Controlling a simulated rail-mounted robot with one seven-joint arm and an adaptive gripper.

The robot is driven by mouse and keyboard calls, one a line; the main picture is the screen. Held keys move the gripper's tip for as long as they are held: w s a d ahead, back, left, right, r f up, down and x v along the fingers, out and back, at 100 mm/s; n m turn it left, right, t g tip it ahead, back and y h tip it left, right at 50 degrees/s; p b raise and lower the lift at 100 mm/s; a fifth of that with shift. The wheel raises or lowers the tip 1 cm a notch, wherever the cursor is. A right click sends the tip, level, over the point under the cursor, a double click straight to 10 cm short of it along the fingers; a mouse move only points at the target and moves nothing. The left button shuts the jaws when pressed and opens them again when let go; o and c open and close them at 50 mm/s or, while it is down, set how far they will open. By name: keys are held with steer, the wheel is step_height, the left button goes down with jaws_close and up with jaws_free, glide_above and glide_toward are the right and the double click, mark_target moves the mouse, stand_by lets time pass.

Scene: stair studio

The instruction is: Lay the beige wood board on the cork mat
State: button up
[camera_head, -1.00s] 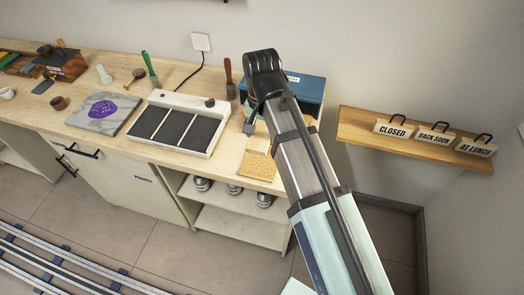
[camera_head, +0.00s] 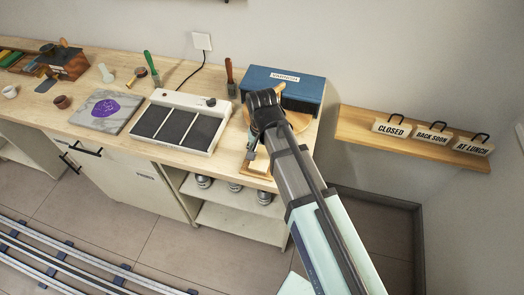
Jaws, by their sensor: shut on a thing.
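My gripper (camera_head: 251,149) is over the right end of the workbench, pointing down, and its fingers are partly hidden by my own arm. It is shut on the beige wood board (camera_head: 262,159), a pale piece showing just beside and below the fingers. The board is low over the cork mat (camera_head: 257,174), of which a thin orange-brown strip shows near the bench's front edge. I cannot tell whether the board touches the mat. The rest of board and mat is hidden behind my arm.
A blue varnish box (camera_head: 290,88) stands behind my gripper, with a round wooden thing (camera_head: 299,119) in front of it. A wall shelf (camera_head: 365,134) with signs is at the right.

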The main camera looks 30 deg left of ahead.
mark_target(262, 154)
steer(key=shift+f, duration=0.2)
steer(key=o, duration=1.2)
steer(key=shift+r, duration=0.1)
step_height(262, 154, up, 12)
steer(key=shift+r+b, duration=0.1)
steer(key=shift+b, duration=1.15)
steer(key=shift+w, duration=0.1)
